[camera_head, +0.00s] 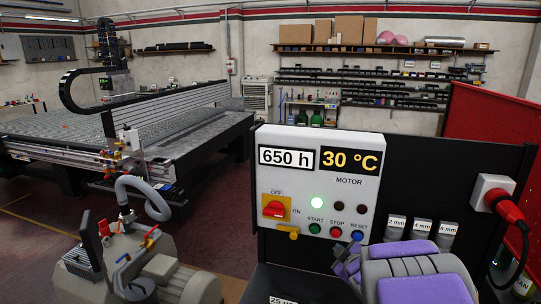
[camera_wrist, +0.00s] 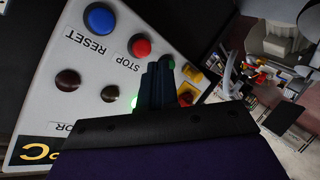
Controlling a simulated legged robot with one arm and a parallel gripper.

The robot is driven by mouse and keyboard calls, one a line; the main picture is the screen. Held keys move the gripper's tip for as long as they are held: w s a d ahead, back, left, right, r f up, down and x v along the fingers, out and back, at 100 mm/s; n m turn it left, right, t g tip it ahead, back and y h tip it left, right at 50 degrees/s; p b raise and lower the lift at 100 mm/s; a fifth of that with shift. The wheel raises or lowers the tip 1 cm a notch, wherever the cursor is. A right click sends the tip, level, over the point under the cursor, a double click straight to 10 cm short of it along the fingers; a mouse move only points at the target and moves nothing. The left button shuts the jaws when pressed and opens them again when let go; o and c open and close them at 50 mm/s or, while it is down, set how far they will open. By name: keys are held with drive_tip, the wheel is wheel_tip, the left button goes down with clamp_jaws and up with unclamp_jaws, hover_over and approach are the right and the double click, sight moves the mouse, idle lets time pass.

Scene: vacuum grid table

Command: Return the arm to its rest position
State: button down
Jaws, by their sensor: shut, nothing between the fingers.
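My purple and grey arm (camera_head: 410,272) is at the bottom right of the head view, in front of the control panel (camera_head: 376,165). In the wrist view my gripper (camera_wrist: 160,72) has its dark fingers together with nothing between them. The fingers point toward the panel (camera_wrist: 85,122), near the green START button (camera_wrist: 192,73), which they partly cover. I cannot tell whether the fingertips touch the panel. In the head view the START button (camera_head: 314,228) is uncovered.
The panel has a red STOP button (camera_head: 336,233), a blue RESET button (camera_head: 357,235), a red rotary switch (camera_head: 274,209) and a lit green lamp (camera_head: 317,204). A red plug (camera_head: 503,206) is at right. A grey pump (camera_head: 145,265) and a large grid table (camera_head: 150,130) stand left.

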drive_tip(key=s+d+m+g+h, duration=0.15)
drive_tip(key=s+m+g, duration=0.25)
drive_tip(key=s, duration=0.6)
drive_tip(key=s+d+m+g+h, duration=0.1)
drive_tip(key=s+m+g+h, duration=0.25)
drive_tip(key=s, duration=0.55)
drive_tip(key=s+a+m+g+y, duration=0.1)
drive_tip(key=s+a+g, duration=0.3)
drive_tip(key=s, duration=1)
drive_tip(key=s+a+m+g+y, duration=0.2)
drive_tip(key=s+a+g, duration=0.2)
drive_tip(key=s, duration=0.9)
drive_tip(key=shift+s+a+y, duration=0.35)
drive_tip(key=shift+a+y, duration=0.05)
drive_tip(key=shift+a, duration=0.65)
